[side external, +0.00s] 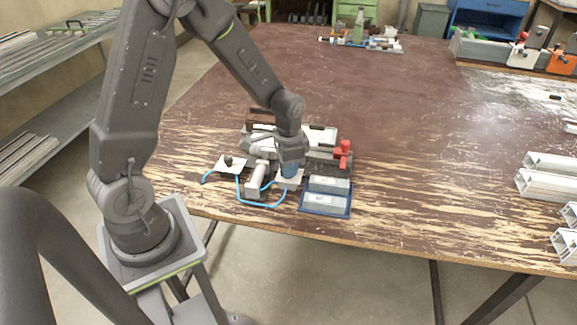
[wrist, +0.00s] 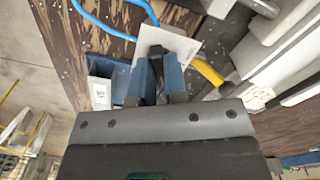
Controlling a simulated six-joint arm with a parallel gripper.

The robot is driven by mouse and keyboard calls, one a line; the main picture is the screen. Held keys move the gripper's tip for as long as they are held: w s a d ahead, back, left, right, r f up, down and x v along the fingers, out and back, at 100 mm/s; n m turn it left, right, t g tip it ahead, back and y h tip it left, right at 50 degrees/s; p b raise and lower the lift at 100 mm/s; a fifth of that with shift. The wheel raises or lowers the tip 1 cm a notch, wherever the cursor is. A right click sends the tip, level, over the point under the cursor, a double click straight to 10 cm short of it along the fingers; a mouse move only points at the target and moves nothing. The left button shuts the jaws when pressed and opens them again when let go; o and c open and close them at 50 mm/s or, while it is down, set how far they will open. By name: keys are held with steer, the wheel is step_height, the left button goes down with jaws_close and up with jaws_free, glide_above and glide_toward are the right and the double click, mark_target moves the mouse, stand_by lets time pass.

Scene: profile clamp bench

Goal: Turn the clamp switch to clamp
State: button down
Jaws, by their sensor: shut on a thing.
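A white plate (wrist: 172,42) lies under my gripper in the wrist view; its edge also shows in the side view (side external: 288,183). A dark upright piece, the clamp switch's handle (wrist: 156,62), stands between my fingers. My gripper (wrist: 157,78) points down with its blue fingers closed on that handle, one on each side. In the side view my gripper (side external: 290,170) is low over the plate, near the table's front edge. The fingers hide much of the switch, and its marked positions cannot be read. The clamp fixture (side external: 322,155) with a red part stands just behind.
A blue tray (side external: 325,212) with pale blocks sits right of my gripper. Blue tubing (side external: 262,206) loops in front. Another white plate with a black knob (side external: 230,163) lies left. Metal profiles (side external: 548,185) lie at the far right. The table's middle is clear.

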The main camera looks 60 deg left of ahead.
steer(key=c, duration=1.2)
jaws_free()
steer(key=shift+o, duration=0.2)
step_height(320, 180, up, 14)
steer(key=s+d+r+n+t, duration=0.1)
steer(key=s+d+r+t, duration=0.1)
steer(key=s+d+r, duration=0.2)
steer(key=s+d+r+n+t, duration=0.2)
steer(key=s+d+r+t, duration=0.1)
steer(key=s, duration=0.8)
steer(key=shift+s+d+r+t, duration=0.25)
steer(key=shift+d+r, duration=0.25)
steer(key=shift+d, duration=0.4)
